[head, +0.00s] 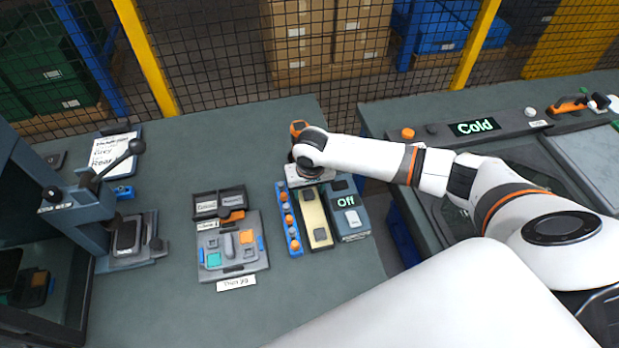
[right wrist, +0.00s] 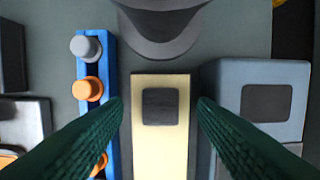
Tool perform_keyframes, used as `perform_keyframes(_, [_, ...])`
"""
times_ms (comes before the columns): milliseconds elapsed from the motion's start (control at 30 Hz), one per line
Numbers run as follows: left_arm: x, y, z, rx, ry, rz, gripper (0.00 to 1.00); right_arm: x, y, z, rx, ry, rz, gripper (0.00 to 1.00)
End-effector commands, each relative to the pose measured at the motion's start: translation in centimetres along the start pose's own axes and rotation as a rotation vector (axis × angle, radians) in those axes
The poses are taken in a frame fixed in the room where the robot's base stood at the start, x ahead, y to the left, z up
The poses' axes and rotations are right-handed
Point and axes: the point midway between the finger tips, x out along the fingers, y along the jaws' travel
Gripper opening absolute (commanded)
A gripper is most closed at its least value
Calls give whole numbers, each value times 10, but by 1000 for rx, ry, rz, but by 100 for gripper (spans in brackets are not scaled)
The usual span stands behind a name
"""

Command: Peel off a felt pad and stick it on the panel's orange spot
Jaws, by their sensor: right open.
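A cream backing strip (head: 312,212) stands on the table with a dark square felt pad (head: 320,234) at its near end. In the right wrist view a dark felt pad (right wrist: 160,106) sits on the cream strip (right wrist: 160,150), between my fingers. My right gripper (right wrist: 160,104) is open and empty, one finger to each side of the strip. In the head view my right gripper (head: 305,175) is over the strip's far end, which it partly hides. A grey panel (head: 232,262) lies left of the strip, with an orange patch (head: 246,236) on it. My left gripper is out of view.
A blue rack (head: 282,205) with orange and grey knobs stands close left of the strip. A grey box reading "Off" (head: 352,232) stands close right. A press-like device (head: 130,240) is at the left. Free table lies in front of the panel.

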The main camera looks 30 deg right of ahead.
Motion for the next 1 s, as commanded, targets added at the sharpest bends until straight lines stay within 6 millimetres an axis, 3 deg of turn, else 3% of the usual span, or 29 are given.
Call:
perform_keyframes(433, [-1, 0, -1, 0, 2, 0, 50, 10, 0, 0, -1, -1, -1, 51])
perform_keyframes(700, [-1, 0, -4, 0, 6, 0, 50, 10, 0, 0, 0, -1, -1, 7])
perform_keyframes(800, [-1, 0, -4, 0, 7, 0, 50, 10, 0, 0, 0, -1, -1, 5])
perform_keyframes(833, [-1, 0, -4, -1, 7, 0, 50, 10, 0, 0, 0, -1, -1, 24])
perform_keyframes(1000, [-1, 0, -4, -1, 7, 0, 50, 10, 0, 0, 0, -1, -1, 0])
